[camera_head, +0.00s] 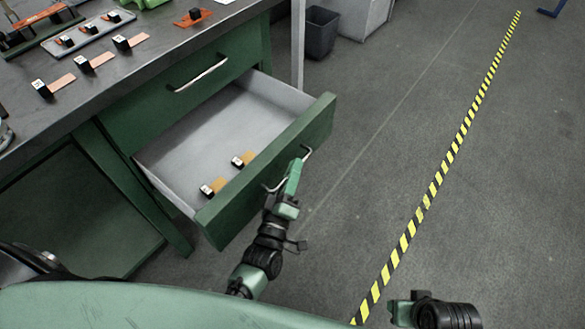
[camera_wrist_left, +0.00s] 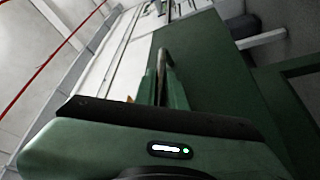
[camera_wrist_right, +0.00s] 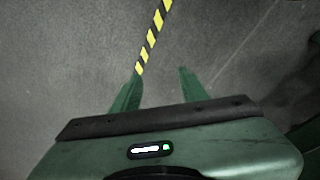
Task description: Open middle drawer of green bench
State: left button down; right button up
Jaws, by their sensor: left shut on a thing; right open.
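The green bench (camera_head: 105,118) stands at the left in the head view. Its middle drawer (camera_head: 215,140) is pulled well out, showing a grey inside with two small black-and-copper pieces (camera_head: 240,160). My left gripper (camera_head: 294,178) is shut on the metal handle (camera_head: 306,154) of this drawer's green front. In the left wrist view the handle (camera_wrist_left: 165,62) runs between the fingers. The drawer above, with its own handle (camera_head: 203,73), is closed. My right gripper (camera_wrist_right: 156,88) is open and empty above the floor; in the head view its arm shows at the bottom right.
Several black blocks with copper strips (camera_head: 88,65) lie on the bench top. A dark bin (camera_head: 320,33) stands behind the bench. A yellow-black tape line (camera_head: 427,198) crosses the open grey floor at the right.

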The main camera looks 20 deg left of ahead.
pick_arm(q)
jog(key=c, duration=1.8)
grip_release()
jog(key=shift+o, duration=0.2)
jog(key=v, duration=0.8)
pick_arm(e)
jog(key=shift+x, duration=0.95)
pick_arm(q)
jog(key=shift+w, duration=0.1)
pick_arm(e)
jog(key=shift+s+a, duration=0.1)
jog(key=shift+s, duration=0.05)
